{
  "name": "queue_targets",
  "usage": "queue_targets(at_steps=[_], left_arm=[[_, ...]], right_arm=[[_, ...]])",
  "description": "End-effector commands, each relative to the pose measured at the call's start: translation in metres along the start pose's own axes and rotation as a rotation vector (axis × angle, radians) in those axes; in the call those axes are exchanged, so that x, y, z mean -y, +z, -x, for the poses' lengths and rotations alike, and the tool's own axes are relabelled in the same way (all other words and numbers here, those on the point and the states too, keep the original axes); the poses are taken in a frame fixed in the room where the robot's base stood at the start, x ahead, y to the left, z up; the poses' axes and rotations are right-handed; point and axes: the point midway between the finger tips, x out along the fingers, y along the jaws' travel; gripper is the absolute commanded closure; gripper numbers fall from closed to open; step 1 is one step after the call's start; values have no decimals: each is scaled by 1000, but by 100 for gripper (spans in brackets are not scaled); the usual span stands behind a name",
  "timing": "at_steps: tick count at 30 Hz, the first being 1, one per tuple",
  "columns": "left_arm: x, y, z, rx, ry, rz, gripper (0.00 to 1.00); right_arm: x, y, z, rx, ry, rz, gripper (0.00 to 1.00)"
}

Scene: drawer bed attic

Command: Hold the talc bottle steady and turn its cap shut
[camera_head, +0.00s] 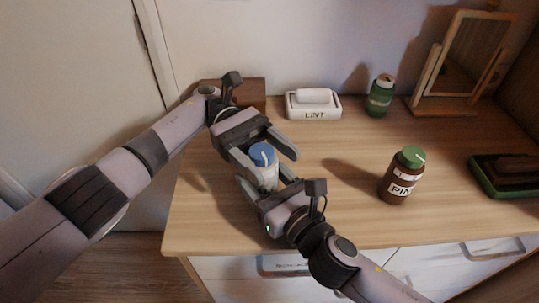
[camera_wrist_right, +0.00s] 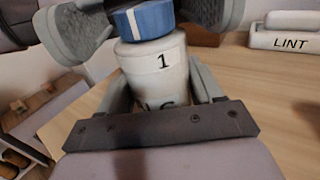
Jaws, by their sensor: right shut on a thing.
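The talc bottle (camera_head: 264,179) is white and stands upright near the left front of the table; it fills the middle of the right wrist view (camera_wrist_right: 158,75), with a "1" and partly hidden letters. Its blue cap (camera_head: 262,154) with a white stripe sits on top, also in the wrist view (camera_wrist_right: 144,20). My right gripper (camera_head: 272,188) is shut on the bottle's body from the front. My left gripper (camera_head: 262,155) is open, its fingers on either side of the cap, with a gap visible on at least one side. The bottle's base is hidden.
A white dish marked LINT (camera_head: 313,113), a green can (camera_head: 380,97) and a mirror (camera_head: 462,65) stand at the back. A brown jar with a green lid (camera_head: 404,174) is to the right, a green tray (camera_head: 486,186) at far right. A wooden box (camera_head: 252,93) is behind my left gripper.

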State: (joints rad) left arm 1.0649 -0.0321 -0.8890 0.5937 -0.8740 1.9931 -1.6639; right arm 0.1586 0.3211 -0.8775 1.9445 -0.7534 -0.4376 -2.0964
Motion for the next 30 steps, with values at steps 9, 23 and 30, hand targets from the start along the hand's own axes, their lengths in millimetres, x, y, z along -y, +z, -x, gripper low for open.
queue_targets(at_steps=[9, 23, 30], left_arm=[[0, 4, -1, 1, -1, -2, 31], [0, 78, 0, -1, -2, -5, 31], [0, 99, 0, 0, 0, -1, 31]], right_arm=[[0, -1, 0, -2, 0, -1, 70], [1, -1, 0, -2, -2, -1, 70], [1, -1, 0, -2, -2, 0, 70]])
